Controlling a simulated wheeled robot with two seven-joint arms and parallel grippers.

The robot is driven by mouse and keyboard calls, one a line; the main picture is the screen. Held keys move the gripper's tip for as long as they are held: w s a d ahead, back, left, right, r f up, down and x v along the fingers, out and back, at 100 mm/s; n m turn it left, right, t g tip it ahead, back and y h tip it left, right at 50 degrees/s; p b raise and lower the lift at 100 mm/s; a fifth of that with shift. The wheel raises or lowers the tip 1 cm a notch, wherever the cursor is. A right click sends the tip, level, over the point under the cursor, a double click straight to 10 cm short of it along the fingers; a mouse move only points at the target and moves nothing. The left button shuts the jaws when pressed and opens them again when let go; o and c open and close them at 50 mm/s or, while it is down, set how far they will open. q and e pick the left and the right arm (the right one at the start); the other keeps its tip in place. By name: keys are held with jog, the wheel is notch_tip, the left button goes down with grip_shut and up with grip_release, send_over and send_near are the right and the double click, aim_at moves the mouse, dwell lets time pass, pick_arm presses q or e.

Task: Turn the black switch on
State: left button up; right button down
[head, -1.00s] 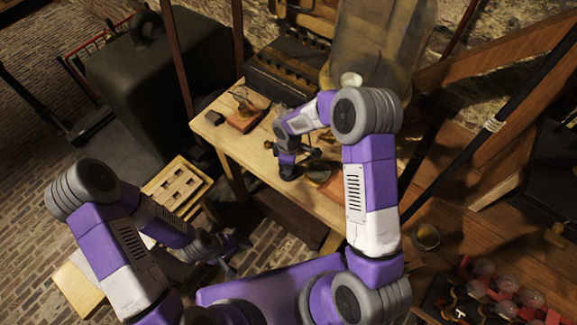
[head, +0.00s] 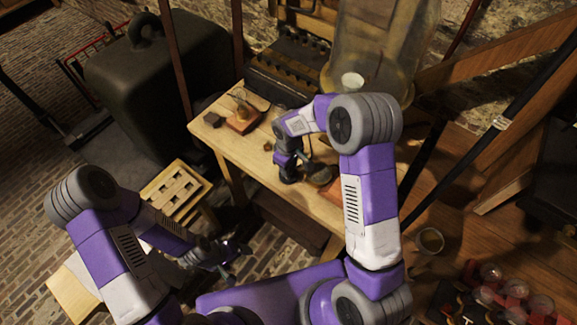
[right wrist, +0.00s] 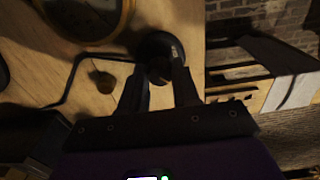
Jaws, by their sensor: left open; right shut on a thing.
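In the right wrist view, a dark round thing (right wrist: 161,45), which looks like the black switch, stands on the wooden table by its edge. My right gripper (right wrist: 160,80) has its fingers on either side of it and is shut on it. In the head view my right gripper (head: 289,176) is low at the table's front edge, and its own parts hide the switch there. Whether the switch is on or off cannot be told. My left gripper (head: 232,258) is open and empty, low in front of the table and away from it.
A round brass-rimmed thing (right wrist: 85,14) and a bent dark rod (right wrist: 75,75) lie close to the right gripper. On the table (head: 222,147) are a small wooden-based device (head: 242,119) and a glass jar (head: 385,45). A slotted wooden rack (head: 176,190) stands to the left.

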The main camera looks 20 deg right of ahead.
jog(key=c, duration=0.8)
grip_release()
notch_tip(320, 180, up, 8)
jog(key=shift+f+p, duration=0.15)
jog(key=shift+p, duration=0.4)
